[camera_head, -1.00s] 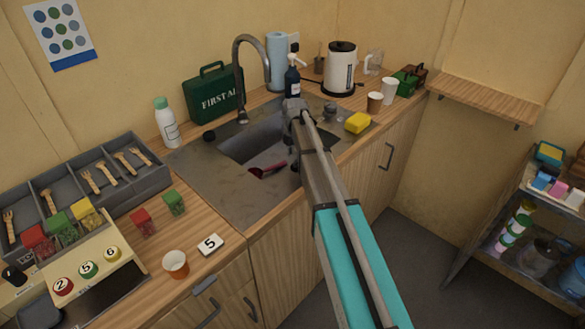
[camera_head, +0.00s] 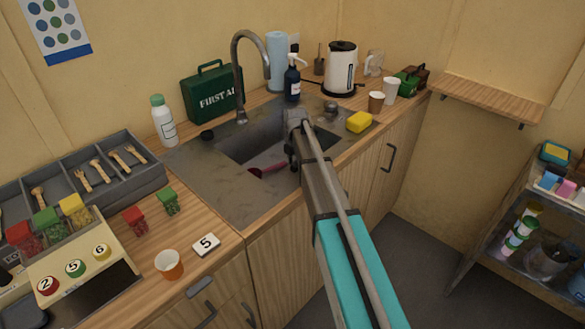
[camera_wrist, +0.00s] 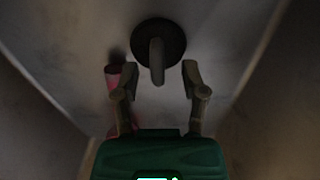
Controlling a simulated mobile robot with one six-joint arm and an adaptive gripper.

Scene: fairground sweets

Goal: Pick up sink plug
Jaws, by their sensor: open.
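The sink plug (camera_wrist: 158,48) shows in the wrist view as a dark round disc with a paler upright grip, on the floor of the basin. In the head view it is hidden behind my arm. My gripper (camera_wrist: 160,78) is open and empty, pointing down into the basin. Its fingertips are to the left and right of the plug's grip and show a little nearer the bottom of the picture. I cannot tell how high they are above the plug. In the head view my gripper (camera_head: 294,160) is partly hidden by my wrist.
A red utensil (camera_head: 268,169) lies in the basin, close to my left finger in the wrist view (camera_wrist: 114,78). The grey sink (camera_head: 230,199) has close side walls. The tap (camera_head: 238,80) stands behind, and a yellow sponge (camera_head: 359,122) lies on the right.

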